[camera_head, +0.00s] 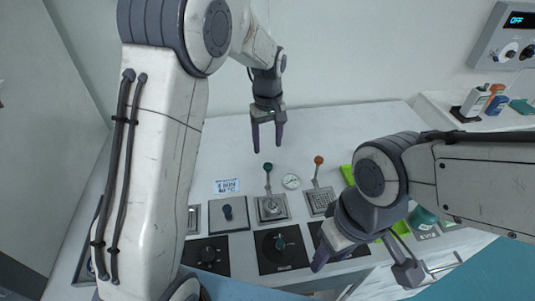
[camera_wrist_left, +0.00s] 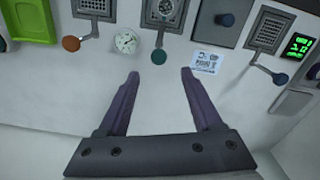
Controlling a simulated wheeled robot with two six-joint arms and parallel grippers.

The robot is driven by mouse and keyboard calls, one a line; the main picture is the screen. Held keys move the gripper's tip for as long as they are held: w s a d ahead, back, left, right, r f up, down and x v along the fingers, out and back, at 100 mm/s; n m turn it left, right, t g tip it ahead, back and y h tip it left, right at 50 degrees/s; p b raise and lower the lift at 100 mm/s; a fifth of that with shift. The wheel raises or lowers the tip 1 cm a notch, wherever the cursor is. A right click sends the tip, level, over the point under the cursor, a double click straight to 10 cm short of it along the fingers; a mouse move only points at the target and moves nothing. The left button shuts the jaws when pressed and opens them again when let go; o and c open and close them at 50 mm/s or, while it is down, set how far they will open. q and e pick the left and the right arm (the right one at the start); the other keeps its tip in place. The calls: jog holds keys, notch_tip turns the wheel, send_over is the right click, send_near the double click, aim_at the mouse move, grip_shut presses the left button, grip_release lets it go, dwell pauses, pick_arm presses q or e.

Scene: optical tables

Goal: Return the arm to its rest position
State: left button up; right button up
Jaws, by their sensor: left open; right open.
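My left gripper (camera_head: 267,146) hangs above the back part of the white console, fingers pointing down, open and empty. In the left wrist view its two purple fingers (camera_wrist_left: 160,74) are spread with only bare surface between them. It is behind the teal-knobbed lever (camera_head: 267,168), apart from it. My right gripper (camera_head: 363,270) is low at the right front of the console, its fingers spread wide and empty. It hangs near the front controls; whether it touches any of them I cannot tell.
The console (camera_head: 330,125) carries an orange-knobbed lever (camera_head: 318,161), a round gauge (camera_head: 291,181), a label (camera_head: 226,185) and dark knob panels (camera_head: 283,248). A green tray (camera_head: 347,174) is partly hidden by my right arm. Bottles (camera_head: 476,100) stand on a shelf at right. The console's back is clear.

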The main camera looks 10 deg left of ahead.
pick_arm(q)
jog(key=shift+r, duration=0.4)
jog(key=s+d+r+m, duration=0.2)
jog(key=s+d+m, duration=0.2)
jog(key=s, duration=0.3)
jog(key=s+d+r+m, duration=0.2)
jog(key=s+d+m, duration=0.15)
jog(key=s, duration=0.45)
jog(key=s+m+h, duration=0.1)
jog(key=s+m, duration=0.6)
jog(key=s, duration=0.8)
jog(key=shift+d+f, duration=0.3)
jog(key=shift+d, duration=0.05)
